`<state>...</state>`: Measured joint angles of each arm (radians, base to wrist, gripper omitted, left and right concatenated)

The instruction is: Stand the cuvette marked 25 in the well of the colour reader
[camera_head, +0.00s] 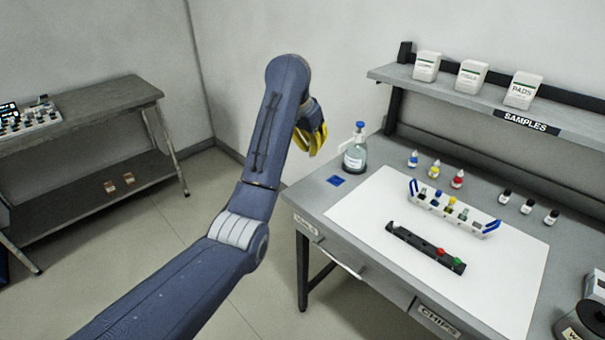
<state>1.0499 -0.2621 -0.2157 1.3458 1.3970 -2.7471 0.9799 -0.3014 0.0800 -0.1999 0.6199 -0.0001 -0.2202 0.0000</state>
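A white rack with blue ends (482,229) stands on the white mat and holds several small cuvettes with coloured tops. The number 25 cannot be read on any of them. A long black bar-shaped unit (405,237) with a red and a green piece on top lies in front of the rack; I cannot tell whether it is the colour reader. My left gripper (313,145), with yellow fingers, hangs left of the bench, apart from the rack. My arm partly hides it, so its opening is unclear and nothing is seen in it. My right gripper is out of view.
A clear bottle with a blue cap (355,158) stands at the bench's left end, by a blue square (337,181). Small bottles (457,180) stand behind the rack. A shelf (400,78) overhangs the back. Bare mat (350,208) lies left of the rack.

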